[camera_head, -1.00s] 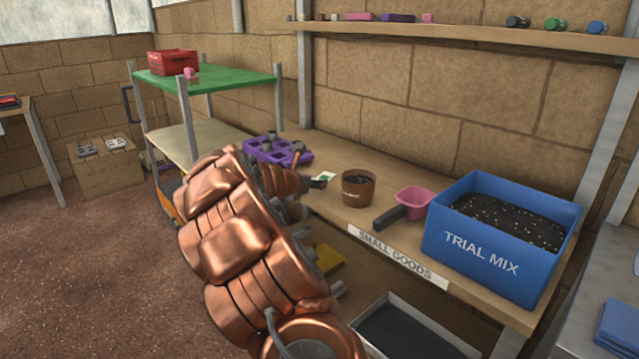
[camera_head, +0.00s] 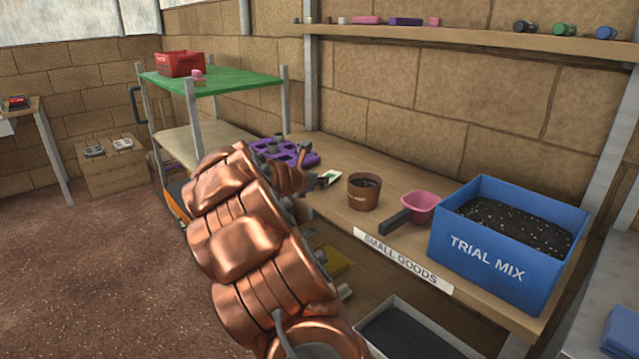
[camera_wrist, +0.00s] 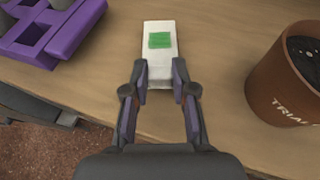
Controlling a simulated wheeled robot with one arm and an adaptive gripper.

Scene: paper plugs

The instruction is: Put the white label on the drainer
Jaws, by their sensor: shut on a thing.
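The white label (camera_wrist: 160,66) is a pale flat strip with a green patch. My gripper (camera_wrist: 159,74) has a purple-lined finger on each side of its near end and is shut on it. In the head view, the label (camera_head: 331,176) shows just beyond my gripper (camera_head: 318,181), left of the brown pot, by the bench's front edge. A purple frame with square openings (camera_head: 306,158) lies on the bench behind my gripper; it also shows at the upper left of the wrist view (camera_wrist: 62,38). I cannot tell whether this is the drainer. My arm hides part of it.
The brown pot (camera_head: 363,192) with dark soil stands close right of the label. A pink scoop (camera_head: 418,207) and a blue TRIAL MIX bin (camera_head: 487,262) are farther right. A green-topped rack (camera_head: 228,87) stands behind left. The bench (camera_head: 338,150) behind the pot is clear.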

